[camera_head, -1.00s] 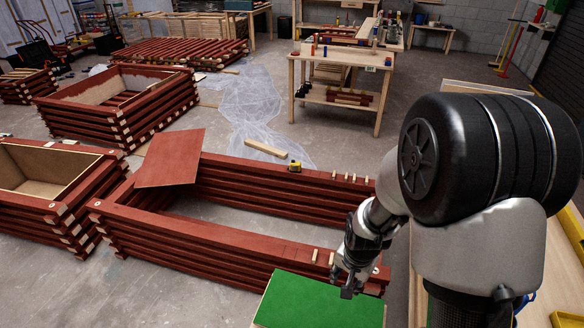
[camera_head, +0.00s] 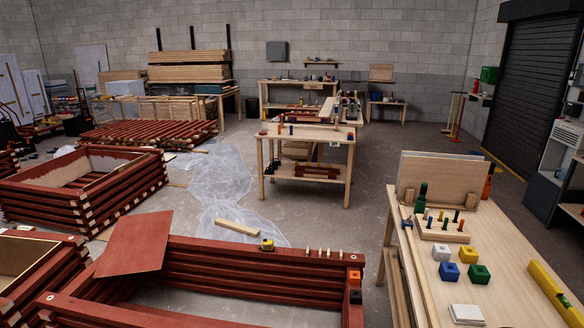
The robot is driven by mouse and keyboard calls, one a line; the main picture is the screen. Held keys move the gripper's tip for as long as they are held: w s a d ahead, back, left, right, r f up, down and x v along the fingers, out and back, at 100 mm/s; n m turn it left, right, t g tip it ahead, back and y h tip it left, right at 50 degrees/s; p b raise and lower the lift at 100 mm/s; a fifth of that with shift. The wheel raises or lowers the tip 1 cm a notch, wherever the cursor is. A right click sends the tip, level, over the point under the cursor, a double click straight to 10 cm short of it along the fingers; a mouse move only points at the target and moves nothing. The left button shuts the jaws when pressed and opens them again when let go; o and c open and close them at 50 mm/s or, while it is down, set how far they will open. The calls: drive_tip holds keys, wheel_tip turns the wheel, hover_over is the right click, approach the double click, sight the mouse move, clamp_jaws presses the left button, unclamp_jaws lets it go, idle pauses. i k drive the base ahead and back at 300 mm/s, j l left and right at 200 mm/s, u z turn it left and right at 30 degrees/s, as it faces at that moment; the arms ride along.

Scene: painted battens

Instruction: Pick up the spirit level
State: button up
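The spirit level (camera_head: 556,292) is a long yellow bar lying on the wooden workbench (camera_head: 408,262) at the lower right. It lies slantwise near the bench's right side, and its near end is cut off by the picture edge. Nothing covers the visible part. My gripper and arm are not in view.
White, blue, yellow and green blocks (camera_head: 480,274) stand left of the level, with a white slab (camera_head: 467,314) nearer. Behind them are a peg board (camera_head: 443,230) and upright panels (camera_head: 445,180). A red batten frame (camera_head: 215,262) stands left of the bench.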

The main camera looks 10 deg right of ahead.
sight(572, 316)
drive_tip(key=z, duration=1.9)
drive_tip(key=l+z, duration=0.1)
drive_tip(key=l, duration=0.15)
drive_tip(key=i+l+z, duration=0.1)
drive_tip(key=l, duration=0.15)
drive_tip(key=i+l+z, duration=0.35)
drive_tip(key=i+l, duration=0.15)
drive_tip(key=i+l+z, duration=0.4)
drive_tip(key=i+l, duration=0.15)
drive_tip(key=i+l+z, duration=0.35)
drive_tip(key=i, duration=0.25)
drive_tip(key=i+j+u, duration=0.1)
drive_tip(key=i+u, duration=0.75)
drive_tip(key=i+l+u, duration=0.15)
drive_tip(key=i+u, duration=0.25)
drive_tip(key=i+l+u, duration=0.25)
drive_tip(key=u, duration=0.2)
drive_tip(key=i+j+u, duration=0.2)
drive_tip(key=u, duration=0.2)
drive_tip(key=i+j+u, duration=0.15)
drive_tip(key=u, duration=0.3)
drive_tip(key=i+j+u, duration=0.1)
drive_tip(key=i+u, duration=0.15)
drive_tip(key=u, duration=0.15)
drive_tip(key=i+u, duration=0.25)
drive_tip(key=u, duration=0.15)
drive_tip(key=i+l+u, duration=0.1)
drive_tip(key=u, duration=0.35)
drive_tip(key=i, duration=0.35)
drive_tip(key=j+u, duration=0.05)
